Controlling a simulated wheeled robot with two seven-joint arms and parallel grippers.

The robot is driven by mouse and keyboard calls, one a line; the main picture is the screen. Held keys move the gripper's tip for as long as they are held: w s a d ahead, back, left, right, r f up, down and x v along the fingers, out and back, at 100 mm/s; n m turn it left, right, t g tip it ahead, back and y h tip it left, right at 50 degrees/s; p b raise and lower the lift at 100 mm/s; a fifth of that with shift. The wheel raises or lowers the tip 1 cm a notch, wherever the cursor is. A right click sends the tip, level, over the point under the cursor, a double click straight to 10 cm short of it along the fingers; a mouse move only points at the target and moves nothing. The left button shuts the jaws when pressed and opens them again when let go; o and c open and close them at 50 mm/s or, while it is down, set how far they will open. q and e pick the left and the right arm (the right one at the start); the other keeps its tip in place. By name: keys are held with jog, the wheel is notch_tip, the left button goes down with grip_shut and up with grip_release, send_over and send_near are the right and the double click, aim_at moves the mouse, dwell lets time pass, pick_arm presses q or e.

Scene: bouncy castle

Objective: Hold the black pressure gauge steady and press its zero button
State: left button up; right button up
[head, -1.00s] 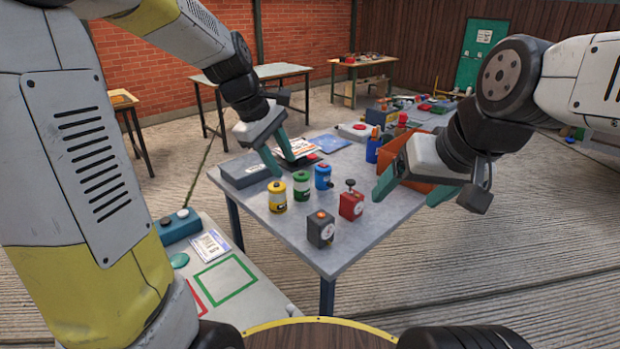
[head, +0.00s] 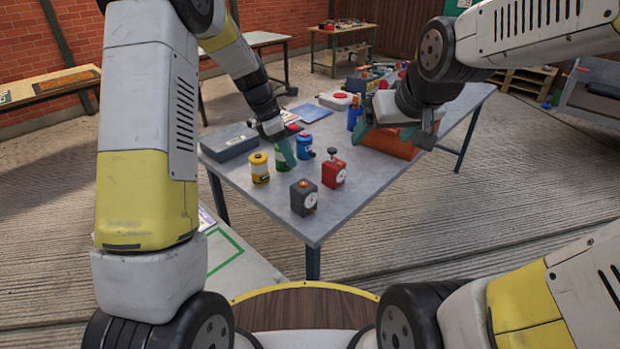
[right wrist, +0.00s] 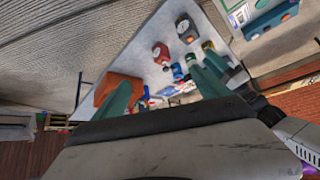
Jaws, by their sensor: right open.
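The black pressure gauge (head: 303,198) stands upright near the table's front corner, with a small orange button on top and a white dial facing right. It also shows in the right wrist view (right wrist: 187,30), beyond my open fingers. My left gripper (head: 286,152) hangs behind and above it, over the cans and apart from the gauge. Only one of its fingers shows clearly. My right gripper (head: 393,138) is open and empty, with its fingers spread, above the orange bin, behind and to the right of the gauge. Its fingers also show in the right wrist view (right wrist: 160,85).
A red gauge (head: 334,172) with a black knob stands right behind the black one. A yellow can (head: 259,167) and a blue can (head: 304,146) stand nearby; a green one is partly hidden. An orange bin (head: 390,149) and a grey box (head: 228,141) are farther back.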

jog(key=w+f+n+t, duration=0.15)
jog(key=w+f, duration=0.25)
jog(key=w, duration=0.6)
jog(key=n+y, duration=0.5)
jog(key=n, duration=0.1)
send_over(311, 196)
jog(key=w+d, duration=0.3)
notch_tip(311, 196, down, 15)
jog(key=a+f, duration=0.1)
jog(key=f, duration=0.1)
jog(key=s+a+f+n+y, duration=0.1)
jog(key=a+f, duration=0.1)
jog(key=a+f+n+y, duration=0.1)
jog(key=a+f, duration=0.1)
jog(key=shift+s+f, duration=0.25)
jog(key=shift+s, duration=0.1)
jog(key=d+f+m, duration=0.1)
jog(key=s+f, duration=0.1)
jog(key=s+d+f+m, duration=0.1)
jog(key=f, duration=0.1)
jog(key=shift+s+d+m+t+y, duration=0.1)
jog(key=shift+d+m+t+y, duration=0.2)
jog(key=shift+m+t+y, duration=0.1)
jog(key=x, duration=0.7)
jog(key=shift+w+a+f, duration=0.15)
jog(key=shift+w+f, duration=0.05)
jog(key=shift+w, duration=0.05)
